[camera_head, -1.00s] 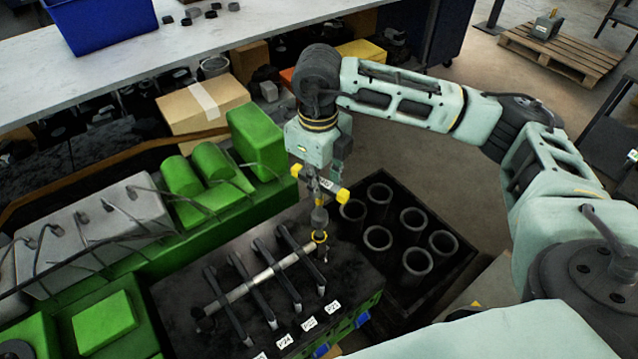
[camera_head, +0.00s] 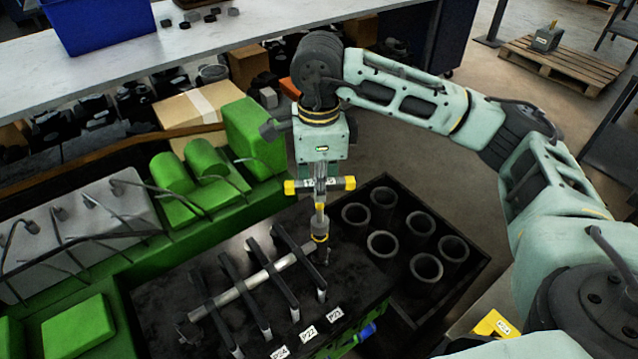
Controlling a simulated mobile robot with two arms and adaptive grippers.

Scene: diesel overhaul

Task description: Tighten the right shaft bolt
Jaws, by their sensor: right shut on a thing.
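My right gripper (camera_head: 320,186) comes down from my right arm and is shut on a grey tool (camera_head: 319,220) that points straight down. The tool's lower tip meets a yellow ring (camera_head: 320,239) at the far right end of the silver shaft (camera_head: 262,272). The bolt itself is hidden under the tool tip. The shaft lies across a black block, with several dark rocker arms (camera_head: 238,279) on it. My left gripper is not in view.
A black crate (camera_head: 455,285) with several dark cylinder sleeves stands right of the block. The green engine body (camera_head: 255,140) with a grey cover lies to the left. A white bench (camera_head: 110,70) with a blue bin (camera_head: 97,22) is behind. Label tags (camera_head: 308,333) sit along the block's front.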

